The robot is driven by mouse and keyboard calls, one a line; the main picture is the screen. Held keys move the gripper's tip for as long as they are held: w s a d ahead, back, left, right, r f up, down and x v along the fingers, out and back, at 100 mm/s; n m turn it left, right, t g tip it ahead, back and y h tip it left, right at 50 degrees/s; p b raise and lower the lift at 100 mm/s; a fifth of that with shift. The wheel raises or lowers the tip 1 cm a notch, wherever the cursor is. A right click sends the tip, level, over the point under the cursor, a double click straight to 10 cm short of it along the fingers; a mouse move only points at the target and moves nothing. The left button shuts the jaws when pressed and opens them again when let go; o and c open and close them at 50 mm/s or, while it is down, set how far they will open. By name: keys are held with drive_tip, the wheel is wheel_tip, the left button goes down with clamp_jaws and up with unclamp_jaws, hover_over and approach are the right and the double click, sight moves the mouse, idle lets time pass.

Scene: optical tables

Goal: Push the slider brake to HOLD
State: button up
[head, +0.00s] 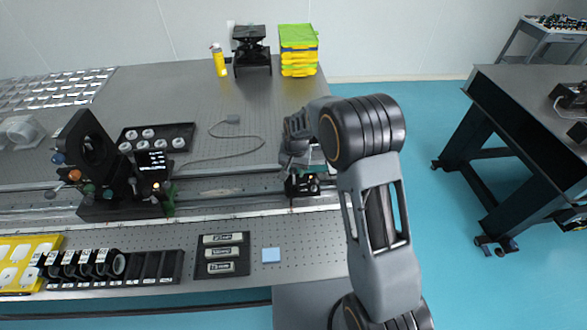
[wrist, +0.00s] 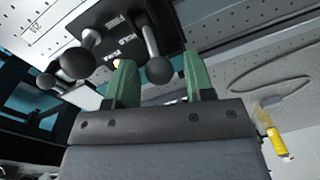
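The slider (head: 303,186) sits on the rail at the right end of the table, just below my gripper, which partly hides it in the head view. In the wrist view the slider's dark block (wrist: 125,30) carries several black ball-ended levers and small white lettering, too blurred to read surely. One lever's ball (wrist: 158,70) appears between my two green fingertips. Another ball (wrist: 76,63) lies left of the left finger. My gripper (wrist: 160,80) is open, its fingers apart; I cannot tell whether they touch a lever. Which lever is the brake is unclear.
A dark optic mount with a small display (head: 152,160) stands on the left of the rail (head: 230,186). A labelled black tray (head: 222,256) and a blue note (head: 271,255) lie in front. Yellow-green trays (head: 298,50) and a yellow bottle (head: 219,60) stand behind.

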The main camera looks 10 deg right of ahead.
drive_tip(key=c, duration=0.8)
drive_tip(key=shift+o, duration=0.2)
